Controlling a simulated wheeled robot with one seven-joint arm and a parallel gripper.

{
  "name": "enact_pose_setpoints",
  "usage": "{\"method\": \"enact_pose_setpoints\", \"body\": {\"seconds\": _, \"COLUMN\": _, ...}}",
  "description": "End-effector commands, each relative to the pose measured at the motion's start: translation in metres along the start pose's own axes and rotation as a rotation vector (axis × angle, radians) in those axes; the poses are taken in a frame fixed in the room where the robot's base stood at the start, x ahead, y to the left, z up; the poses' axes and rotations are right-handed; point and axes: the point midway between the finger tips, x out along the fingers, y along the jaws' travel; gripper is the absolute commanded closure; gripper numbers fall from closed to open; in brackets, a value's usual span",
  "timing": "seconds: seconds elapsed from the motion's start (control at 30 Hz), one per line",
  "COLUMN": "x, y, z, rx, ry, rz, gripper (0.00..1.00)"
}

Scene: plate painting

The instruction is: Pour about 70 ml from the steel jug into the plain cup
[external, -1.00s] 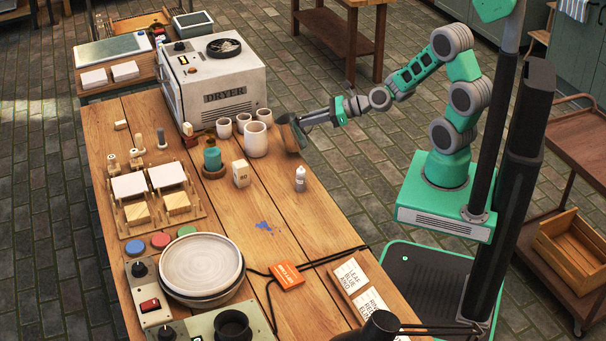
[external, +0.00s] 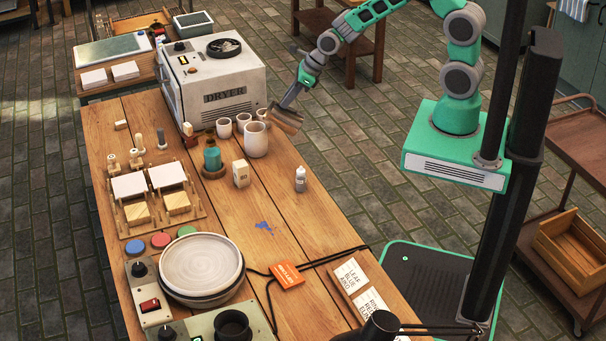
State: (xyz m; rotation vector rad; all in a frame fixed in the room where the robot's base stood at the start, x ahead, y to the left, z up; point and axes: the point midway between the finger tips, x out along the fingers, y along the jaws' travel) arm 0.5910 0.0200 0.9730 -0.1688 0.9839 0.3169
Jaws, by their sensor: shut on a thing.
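My gripper (external: 291,106) is shut on a tilted, brownish, shiny-looking vessel, apparently the steel jug (external: 287,121). It is held in the air near the table's far right edge, right of the pale cups. A larger pale cup (external: 256,142) stands upright on the table just left of and below the jug. I cannot tell which is the plain cup. The cups' contents and any stream are too small to see.
The dryer (external: 215,85) stands close behind the cups. A blue spill (external: 264,227) marks the wooden table (external: 222,215). Stacked plates (external: 202,265) sit front left.

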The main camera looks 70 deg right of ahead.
Motion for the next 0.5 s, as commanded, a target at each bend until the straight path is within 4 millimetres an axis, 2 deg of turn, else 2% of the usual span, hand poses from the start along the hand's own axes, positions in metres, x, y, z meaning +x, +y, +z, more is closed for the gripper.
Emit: {"method": "enact_pose_setpoints", "body": {"seconds": 0.5, "x": 0.0074, "y": -0.0002, "z": 0.0092, "rx": -0.001, "ry": 0.132, "rz": -0.001, "gripper": 1.0}}
